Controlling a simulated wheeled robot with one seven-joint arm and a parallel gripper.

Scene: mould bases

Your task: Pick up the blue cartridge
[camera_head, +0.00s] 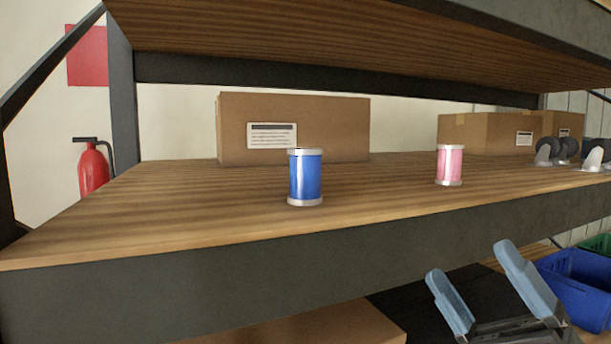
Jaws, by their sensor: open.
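The blue cartridge (305,178) stands upright on the wooden shelf (150,215). It is a short blue cylinder with pale end caps, near the middle of the view. A pink cartridge (449,165) of similar shape stands upright on the same shelf to its right. My gripper (477,275) is at the lower right, in front of and below the shelf's front edge. Its two light blue fingers are apart with nothing between them. It is well away from the blue cartridge.
A cardboard box (335,128) stands behind the blue cartridge, and more boxes (480,135) stand at the back right. Several casters (592,158) sit at the right. An upper shelf (350,35) hangs overhead. The dark front beam (200,285) edges the shelf. A blue bin (580,285) is lower right.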

